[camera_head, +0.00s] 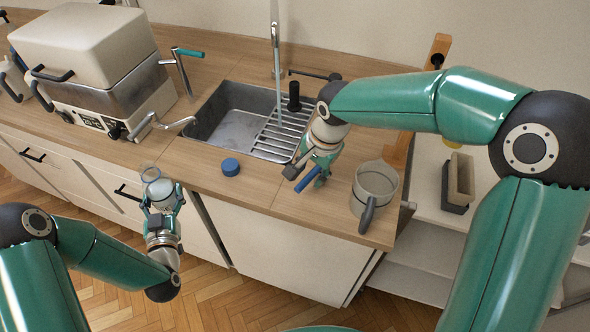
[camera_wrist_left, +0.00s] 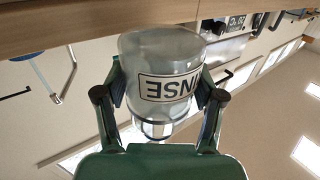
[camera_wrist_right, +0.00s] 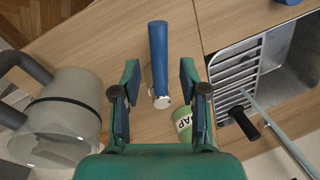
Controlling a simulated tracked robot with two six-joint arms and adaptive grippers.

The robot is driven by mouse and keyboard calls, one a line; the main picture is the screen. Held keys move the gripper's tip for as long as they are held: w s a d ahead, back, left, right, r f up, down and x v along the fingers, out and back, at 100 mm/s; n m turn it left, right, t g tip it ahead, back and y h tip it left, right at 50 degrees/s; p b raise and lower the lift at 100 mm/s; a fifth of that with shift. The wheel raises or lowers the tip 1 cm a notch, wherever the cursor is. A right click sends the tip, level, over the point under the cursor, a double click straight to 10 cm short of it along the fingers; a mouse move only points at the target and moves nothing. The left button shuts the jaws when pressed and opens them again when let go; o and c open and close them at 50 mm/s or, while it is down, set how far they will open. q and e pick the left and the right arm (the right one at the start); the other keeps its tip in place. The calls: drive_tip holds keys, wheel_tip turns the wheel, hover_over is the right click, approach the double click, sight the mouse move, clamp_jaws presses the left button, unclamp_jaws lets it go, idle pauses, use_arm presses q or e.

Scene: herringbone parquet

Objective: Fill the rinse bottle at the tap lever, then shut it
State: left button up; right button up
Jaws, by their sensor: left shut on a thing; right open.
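My left gripper (camera_head: 155,192) is shut on the clear rinse bottle (camera_head: 150,174), in front of the counter's front edge. In the left wrist view the bottle (camera_wrist_left: 160,55) sits between both fingers, its label partly readable; I cannot tell its contents. A blue round cap (camera_head: 231,166) lies on the counter before the sink. The tap (camera_head: 275,35) stands over the sink, with a thin pale column below its spout that looks like running water.
A beige jug (camera_head: 376,180) stands right of the blue cylinder. A large cream machine (camera_head: 85,45) stands left. The counter between machine and cap is mostly clear.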

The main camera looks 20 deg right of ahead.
drive_tip(key=shift+f, duration=0.35)
clamp_jaws()
